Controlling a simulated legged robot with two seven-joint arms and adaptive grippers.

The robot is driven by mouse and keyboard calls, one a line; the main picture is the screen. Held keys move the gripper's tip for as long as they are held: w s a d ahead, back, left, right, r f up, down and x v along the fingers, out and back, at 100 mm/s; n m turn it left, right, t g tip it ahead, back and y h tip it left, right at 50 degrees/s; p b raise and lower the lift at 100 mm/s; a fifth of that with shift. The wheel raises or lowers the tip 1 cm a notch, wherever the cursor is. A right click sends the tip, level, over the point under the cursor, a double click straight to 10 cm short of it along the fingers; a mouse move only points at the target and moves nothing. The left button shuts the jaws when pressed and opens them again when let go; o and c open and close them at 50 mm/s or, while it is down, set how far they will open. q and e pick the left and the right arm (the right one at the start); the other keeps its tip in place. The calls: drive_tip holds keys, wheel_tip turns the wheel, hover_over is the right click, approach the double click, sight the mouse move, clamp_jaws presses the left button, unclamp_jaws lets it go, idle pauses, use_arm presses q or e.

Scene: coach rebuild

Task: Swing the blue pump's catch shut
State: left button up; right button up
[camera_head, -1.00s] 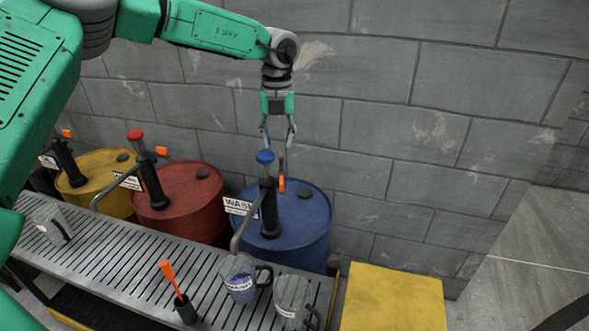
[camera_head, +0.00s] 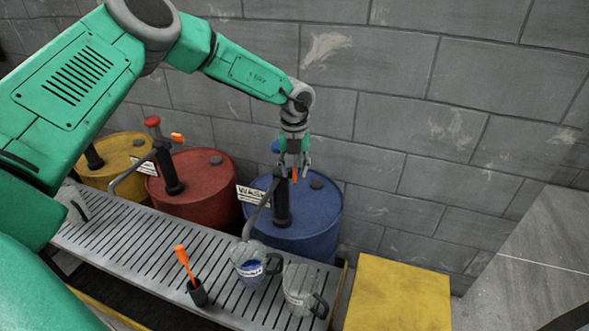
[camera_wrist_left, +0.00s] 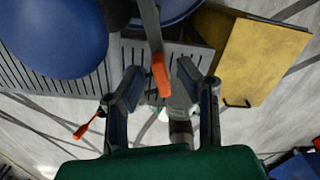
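The blue drum (camera_head: 320,215) stands against the wall, with a black pump (camera_head: 283,205) on top. The pump's blue knob (camera_head: 275,147) is partly hidden by my left gripper. The catch's orange tip (camera_head: 295,174) shows between the fingers of my left gripper (camera_head: 294,172), which points down beside the pump. In the left wrist view, the catch is a grey bar with an orange end (camera_wrist_left: 160,75), between the two open fingers (camera_wrist_left: 160,82). I cannot tell whether a finger touches it. The blue knob (camera_wrist_left: 55,35) fills the upper left there. My right gripper is not in view.
Red (camera_head: 212,190) and yellow (camera_head: 110,165) drums stand left; a yellow box (camera_head: 395,295) right.

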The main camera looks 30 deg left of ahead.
use_arm(q)
drive_tip(key=shift+d+f, duration=0.1)
drive_tip(key=shift+f, duration=0.1)
drive_tip(key=shift+c, duration=0.4)
clamp_jaws()
drive_tip(key=shift+w, duration=0.1)
drive_tip(key=shift+w+d+r+n+b, duration=0.1)
drive_tip(key=shift+w+d+n+b, duration=0.2)
drive_tip(key=shift+w+n, duration=1.35)
drive_tip(key=shift+w+d+f+n+b, duration=0.15)
drive_tip(key=shift+d+n, duration=0.25)
drive_tip(key=shift+n, duration=2.6)
drive_tip(key=shift+w+d+r+n+b, duration=0.25)
drive_tip(key=shift+w+n, duration=0.6)
drive_tip(key=shift+n, duration=1.5)
